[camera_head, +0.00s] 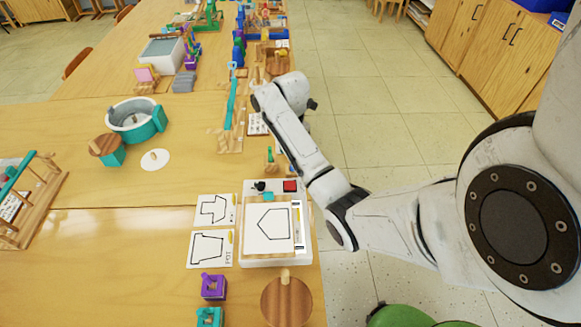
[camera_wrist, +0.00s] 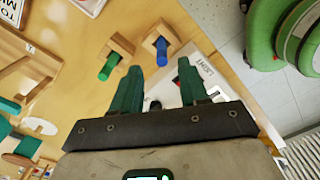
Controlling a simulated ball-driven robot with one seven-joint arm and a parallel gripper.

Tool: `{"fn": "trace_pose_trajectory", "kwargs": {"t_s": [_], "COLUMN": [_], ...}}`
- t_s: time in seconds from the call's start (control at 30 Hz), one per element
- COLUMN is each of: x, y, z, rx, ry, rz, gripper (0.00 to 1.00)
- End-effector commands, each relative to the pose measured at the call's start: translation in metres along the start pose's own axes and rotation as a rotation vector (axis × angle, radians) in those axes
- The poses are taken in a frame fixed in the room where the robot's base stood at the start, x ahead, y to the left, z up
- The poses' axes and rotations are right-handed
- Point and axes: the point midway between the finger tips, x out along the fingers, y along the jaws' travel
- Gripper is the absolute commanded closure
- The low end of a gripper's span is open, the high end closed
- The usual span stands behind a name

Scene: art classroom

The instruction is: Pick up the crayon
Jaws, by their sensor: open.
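In the wrist view my gripper (camera_wrist: 158,66) is open, its two green fingers apart with nothing held between them. A green cylinder (camera_wrist: 108,68) and a blue cylinder (camera_wrist: 161,52), each in a small wooden block, lie just beyond the fingertips; they look like crayons or pegs, but I cannot tell which. In the head view a small green piece on wood (camera_head: 270,157) stands behind the white box. My gripper is not clear in the head view, being at the far end of my arm. No crayon can be identified for certain.
The white box (camera_head: 247,257) bears a pentagon sheet (camera_head: 268,230), a black knob (camera_head: 259,186) and a red button (camera_head: 290,186). Outline cards (camera_head: 210,250) lie left of it. A purple block (camera_head: 214,287) and round wooden piece (camera_head: 286,303) stand in front.

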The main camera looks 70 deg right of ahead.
Motion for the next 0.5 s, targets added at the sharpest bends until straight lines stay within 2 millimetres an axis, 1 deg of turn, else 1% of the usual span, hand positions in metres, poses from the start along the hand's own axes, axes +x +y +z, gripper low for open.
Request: {"fn": "trace_pose_trajectory", "kwargs": {"t_s": [0.23, 0.4, 0.5], "x": [0.019, 0.044, 0.055], "y": [-0.002, -0.003, -0.003], "z": [0.001, 0.003, 0.003], "rx": [0.001, 0.001, 0.001], "ry": [0.001, 0.001, 0.0], "rz": [-0.003, -0.003, -0.002], "gripper": [0.56, 0.56, 0.56]}}
